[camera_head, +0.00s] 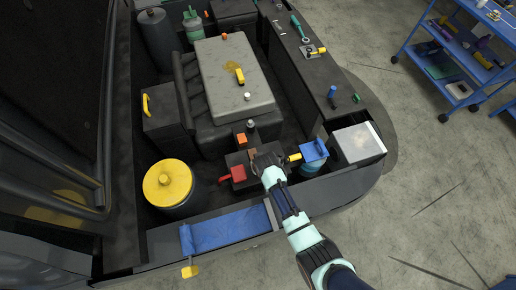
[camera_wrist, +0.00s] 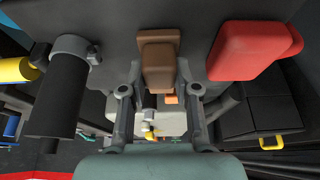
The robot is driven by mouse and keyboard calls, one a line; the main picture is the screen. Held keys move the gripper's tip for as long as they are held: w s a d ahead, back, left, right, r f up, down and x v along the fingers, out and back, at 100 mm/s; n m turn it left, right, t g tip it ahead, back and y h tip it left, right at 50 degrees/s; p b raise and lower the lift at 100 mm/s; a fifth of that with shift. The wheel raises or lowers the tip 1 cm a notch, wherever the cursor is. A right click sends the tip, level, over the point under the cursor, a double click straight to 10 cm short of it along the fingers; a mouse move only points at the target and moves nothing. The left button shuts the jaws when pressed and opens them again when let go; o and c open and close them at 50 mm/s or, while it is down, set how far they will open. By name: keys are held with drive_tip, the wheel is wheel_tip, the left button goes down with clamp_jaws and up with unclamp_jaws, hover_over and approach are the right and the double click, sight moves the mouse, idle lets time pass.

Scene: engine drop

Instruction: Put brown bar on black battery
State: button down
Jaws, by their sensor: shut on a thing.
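The brown bar (camera_wrist: 158,62) sits between the fingers of my gripper (camera_wrist: 159,82) in the wrist view. My gripper is shut on it. In the head view my gripper (camera_head: 264,162) is over the right part of the black battery (camera_head: 236,160), and a small part of the brown bar (camera_head: 252,154) shows beside it. In the wrist view the bar is close to the dark battery face (camera_wrist: 112,20). I cannot tell if it touches. The red terminal cover (camera_wrist: 255,50) is to the right of the bar there, and shows in the head view (camera_head: 238,173).
A yellow-capped canister (camera_head: 168,184) stands left, and a blue-capped reservoir (camera_head: 314,153) right. The grey engine cover (camera_head: 232,80) lies behind. A black hose end with a grey clamp (camera_wrist: 62,90) is left of the bar. A blue cloth (camera_head: 225,228) covers the front edge.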

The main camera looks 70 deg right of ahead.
drive_tip(key=shift+f, duration=0.1)
drive_tip(key=c, duration=0.8)
unclamp_jaws()
drive_tip(key=shift+c, duration=0.2)
drive_tip(key=shift+r, duration=0.45)
drive_tip(key=p+v, duration=0.3)
drive_tip(key=v, duration=0.8)
drive_tip(key=shift+r, duration=0.2)
drive_tip(key=shift+a, duration=0.1)
